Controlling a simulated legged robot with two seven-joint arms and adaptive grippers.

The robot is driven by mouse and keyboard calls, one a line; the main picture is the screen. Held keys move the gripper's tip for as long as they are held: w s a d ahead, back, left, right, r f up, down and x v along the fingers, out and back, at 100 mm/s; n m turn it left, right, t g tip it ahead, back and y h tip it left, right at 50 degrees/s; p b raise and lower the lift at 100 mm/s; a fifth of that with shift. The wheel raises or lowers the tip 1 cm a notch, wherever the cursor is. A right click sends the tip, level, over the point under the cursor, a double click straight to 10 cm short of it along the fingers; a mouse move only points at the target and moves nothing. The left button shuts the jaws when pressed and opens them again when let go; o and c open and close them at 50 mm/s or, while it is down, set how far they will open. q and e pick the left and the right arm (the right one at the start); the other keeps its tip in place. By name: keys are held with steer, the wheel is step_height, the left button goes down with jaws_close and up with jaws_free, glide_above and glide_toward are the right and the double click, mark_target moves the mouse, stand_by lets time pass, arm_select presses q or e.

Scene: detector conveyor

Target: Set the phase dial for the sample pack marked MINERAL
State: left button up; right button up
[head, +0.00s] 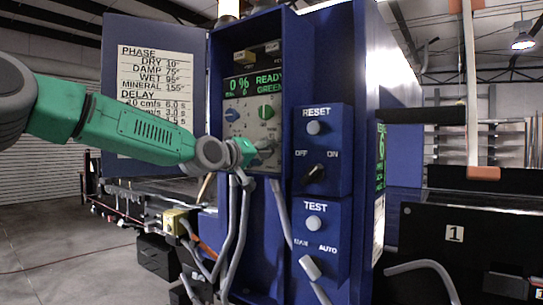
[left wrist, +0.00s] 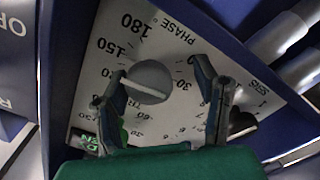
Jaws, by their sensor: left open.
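The phase dial is a round grey knob (left wrist: 150,82) on a white scale marked PHASE in the left wrist view. The numbers 180, 150 and 30 can be read around it. My left gripper (left wrist: 160,72) is open, with one finger on each side of the knob; contact cannot be told. In the head view my left gripper (head: 246,152) is at the lower part of the control panel (head: 249,128) and hides much of the dial. A chart (head: 152,70) on the open door lists MINERAL 155°. My right gripper is out of view.
A dark knob (left wrist: 241,124) is close to the right finger. A RESET box (head: 328,150) and a TEST box (head: 328,235) stick out at right. Grey conduits hang below.

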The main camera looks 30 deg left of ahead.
arm_select(q)
steer(key=shift+s+d+r, duration=0.15)
steer(key=shift+d+r, duration=0.1)
steer(key=shift+d, duration=0.5)
steer(key=shift+c, duration=0.8)
steer(key=c, duration=1)
steer(key=shift+a, duration=0.4)
steer(key=shift+c, duration=0.2)
steer(key=shift+d+r, duration=0.15)
steer(key=o, duration=1.1)
steer(key=shift+o, duration=0.5)
steer(key=shift+a+f, duration=0.2)
steer(key=shift+a, duration=0.1)
